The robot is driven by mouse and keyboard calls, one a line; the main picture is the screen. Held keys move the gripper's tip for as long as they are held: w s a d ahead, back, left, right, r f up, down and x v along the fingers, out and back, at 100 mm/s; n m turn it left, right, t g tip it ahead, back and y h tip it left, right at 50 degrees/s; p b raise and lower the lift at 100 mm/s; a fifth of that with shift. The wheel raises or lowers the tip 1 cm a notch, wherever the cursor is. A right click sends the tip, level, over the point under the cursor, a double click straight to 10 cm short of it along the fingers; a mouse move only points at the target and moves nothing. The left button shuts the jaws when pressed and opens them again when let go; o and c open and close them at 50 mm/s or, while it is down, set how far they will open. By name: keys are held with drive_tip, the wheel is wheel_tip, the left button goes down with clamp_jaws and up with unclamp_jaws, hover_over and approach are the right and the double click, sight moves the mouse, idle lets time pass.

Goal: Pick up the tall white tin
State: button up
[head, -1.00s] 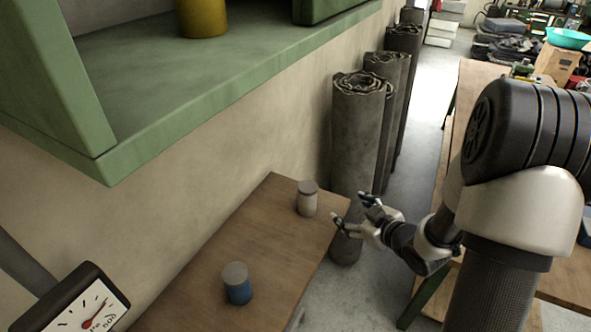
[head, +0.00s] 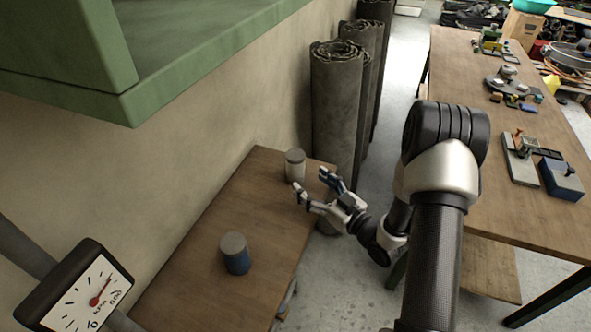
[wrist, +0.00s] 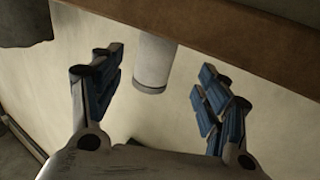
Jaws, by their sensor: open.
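The tall white tin (head: 295,168) stands upright near the far end of the small wooden table, with a grey lid. My gripper (head: 310,181) is open and empty, just to the right and near side of the tin, its fingers pointing toward it. In the wrist view the picture appears upside down. There the white tin (wrist: 154,62) shows between the two spread blue-padded fingers, and neither finger touches it.
A blue tin (head: 235,254) with a grey lid stands nearer on the same wooden table (head: 205,275). Dark sheet rolls (head: 335,110) stand behind the table. A green shelf (head: 200,75) overhangs at upper left. A long workbench (head: 480,110) is at right.

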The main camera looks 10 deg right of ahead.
sight(302, 174)
drive_tip(key=b+x, duration=0.1)
drive_tip(key=x, duration=0.7)
drive_tip(key=shift+w+d+f+b, duration=0.1)
drive_tip(key=shift+w+d+b, duration=0.1)
drive_tip(key=shift+b, duration=0.15)
drive_tip(key=shift+c, duration=0.5)
drive_tip(key=c, duration=1.3)
